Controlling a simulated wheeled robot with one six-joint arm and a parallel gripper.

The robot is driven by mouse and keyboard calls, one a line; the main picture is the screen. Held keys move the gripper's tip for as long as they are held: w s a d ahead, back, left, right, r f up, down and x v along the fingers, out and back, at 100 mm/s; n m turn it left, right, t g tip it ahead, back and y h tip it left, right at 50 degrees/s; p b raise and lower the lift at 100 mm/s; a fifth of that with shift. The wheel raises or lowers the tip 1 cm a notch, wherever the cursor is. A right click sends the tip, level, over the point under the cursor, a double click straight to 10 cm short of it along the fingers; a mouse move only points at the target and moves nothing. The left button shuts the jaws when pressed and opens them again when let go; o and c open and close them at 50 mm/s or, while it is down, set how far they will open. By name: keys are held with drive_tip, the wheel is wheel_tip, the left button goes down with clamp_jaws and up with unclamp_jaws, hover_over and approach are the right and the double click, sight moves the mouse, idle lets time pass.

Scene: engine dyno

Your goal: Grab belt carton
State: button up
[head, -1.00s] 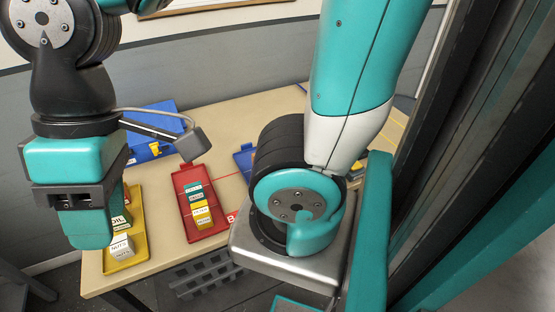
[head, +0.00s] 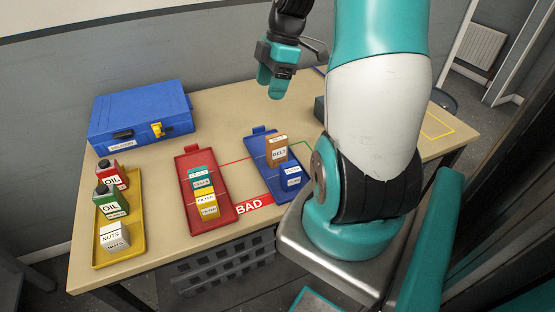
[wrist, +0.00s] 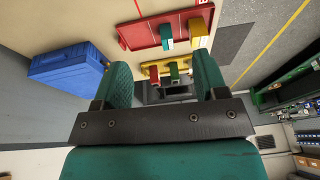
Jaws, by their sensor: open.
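The belt carton (head: 278,151) is a brown box with a white BELT label. It stands upright in the blue tray (head: 262,146) at the right middle of the table in the head view. My gripper (head: 272,88) hangs in the air above the table's back part, up and slightly left of the carton and apart from it. Its jaws are open and empty. In the wrist view my gripper (wrist: 165,85) shows two teal fingers spread apart. The belt carton is not visible in the wrist view.
A smaller blue-and-white box (head: 291,177) stands in the same tray in front of the carton. A red tray (head: 222,219) with cartons, a yellow tray (head: 126,256) with bottles and a box, and a blue case (head: 140,115) lie left. The table's back middle (head: 220,105) is clear.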

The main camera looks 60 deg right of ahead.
approach(275, 146)
drive_tip(key=shift+n, duration=0.4)
drive_tip(key=f, duration=0.1)
drive_tip(key=w+f, duration=0.1)
drive_tip(key=f, duration=0.3)
drive_tip(key=shift+w+d, duration=0.25)
drive_tip(key=shift+w, duration=0.1)
drive_tip(key=shift+p+x, duration=0.75)
drive_tip(key=shift+x, duration=2.45)
drive_tip(key=shift+s, duration=0.1)
drive_tip(key=c, duration=1.1)
